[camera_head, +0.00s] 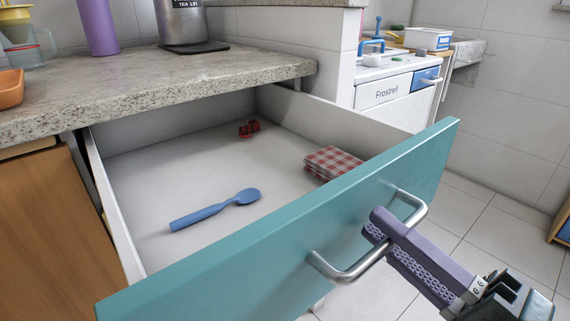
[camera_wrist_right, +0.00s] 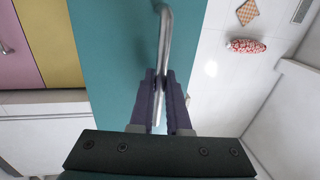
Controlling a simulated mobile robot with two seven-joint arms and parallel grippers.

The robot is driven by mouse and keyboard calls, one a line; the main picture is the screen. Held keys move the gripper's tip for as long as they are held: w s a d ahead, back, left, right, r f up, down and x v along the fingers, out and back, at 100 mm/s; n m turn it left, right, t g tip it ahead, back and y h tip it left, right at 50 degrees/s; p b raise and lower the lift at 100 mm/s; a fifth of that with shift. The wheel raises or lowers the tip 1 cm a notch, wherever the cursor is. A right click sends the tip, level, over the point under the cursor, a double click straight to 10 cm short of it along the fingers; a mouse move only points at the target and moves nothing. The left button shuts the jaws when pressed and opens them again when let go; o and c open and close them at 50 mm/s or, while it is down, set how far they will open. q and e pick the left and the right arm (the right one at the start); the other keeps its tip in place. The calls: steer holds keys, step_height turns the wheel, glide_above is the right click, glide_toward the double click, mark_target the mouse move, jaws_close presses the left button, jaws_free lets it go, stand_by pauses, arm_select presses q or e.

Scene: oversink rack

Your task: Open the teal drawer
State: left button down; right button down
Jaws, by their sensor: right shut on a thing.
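The teal drawer (camera_head: 300,235) stands pulled far out from under the counter in the head view. Its white inside holds a blue spoon (camera_head: 215,209), a red-and-white checked cloth (camera_head: 335,162) and a small red object (camera_head: 249,128). The silver bar handle (camera_head: 348,272) is on the teal front. My right gripper (camera_head: 378,226) is shut on the handle, its purple fingers on either side of the bar. In the right wrist view the handle (camera_wrist_right: 165,45) runs between the fingers of the gripper (camera_wrist_right: 161,82), beside the teal front (camera_wrist_right: 110,60). My left gripper is not in view.
A stone counter (camera_head: 150,93) lies above the drawer, with a purple cylinder (camera_head: 98,25) and a metal canister (camera_head: 182,22) on it. A white cabinet (camera_head: 385,90) stands behind at right. Tiled floor at right is mostly clear; a red patterned item (camera_wrist_right: 246,46) lies there.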

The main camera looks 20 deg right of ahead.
steer(key=shift+r+v, duration=0.15)
steer(key=shift+v, duration=0.6)
steer(key=shift+r+v, duration=0.15)
steer(key=shift+v, duration=0.55)
steer(key=c, duration=1.2)
jaws_free()
steer(key=shift+o, duration=0.2)
steer(key=shift+s, duration=0.1)
steer(key=v, duration=1)
